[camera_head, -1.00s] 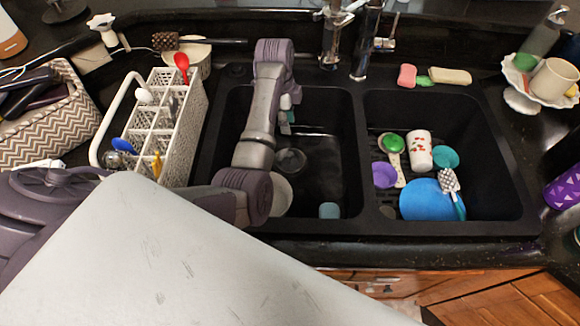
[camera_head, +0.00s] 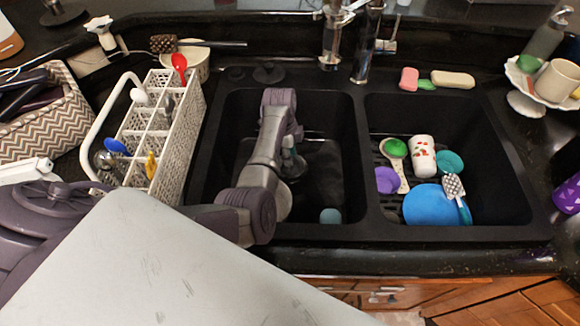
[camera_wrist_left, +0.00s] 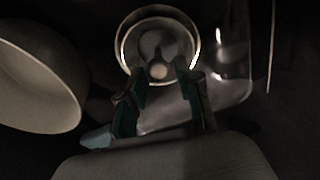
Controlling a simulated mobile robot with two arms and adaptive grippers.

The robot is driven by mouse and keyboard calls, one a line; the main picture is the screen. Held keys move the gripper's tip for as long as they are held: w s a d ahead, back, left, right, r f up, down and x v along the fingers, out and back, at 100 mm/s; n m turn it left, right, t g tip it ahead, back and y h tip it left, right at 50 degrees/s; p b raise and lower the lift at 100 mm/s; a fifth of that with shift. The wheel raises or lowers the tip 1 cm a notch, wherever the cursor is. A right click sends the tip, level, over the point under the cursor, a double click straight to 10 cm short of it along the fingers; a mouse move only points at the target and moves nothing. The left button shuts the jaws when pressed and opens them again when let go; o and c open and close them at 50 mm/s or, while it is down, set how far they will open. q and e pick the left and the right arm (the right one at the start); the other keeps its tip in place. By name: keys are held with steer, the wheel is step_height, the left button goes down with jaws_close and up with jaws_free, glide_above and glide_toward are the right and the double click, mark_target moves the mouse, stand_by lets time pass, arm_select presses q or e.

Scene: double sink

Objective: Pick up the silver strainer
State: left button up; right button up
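The silver strainer (camera_wrist_left: 158,45), a round metallic cup with a pale knob-like centre, lies on the floor of the left sink basin in the left wrist view. My left gripper (camera_wrist_left: 160,85) is open there, with its two teal-lined fingers apart and the strainer just ahead of the tips. The fingers hold nothing that I can see. In the head view my left gripper (camera_head: 291,166) is low inside the left basin, and my arm hides the strainer. My right gripper is not in view.
A pale bowl (camera_wrist_left: 35,85) lies left of the gripper and a clear container (camera_wrist_left: 225,60) right of it. The left basin (camera_head: 338,170) has dark walls around my arm. The right basin holds a blue plate (camera_head: 428,206) and other dishes. A white rack (camera_head: 165,135) stands left.

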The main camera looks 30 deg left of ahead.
arm_select(q)
steer(key=shift+f, duration=1.95)
jaws_close()
steer(key=shift+r, duration=0.1)
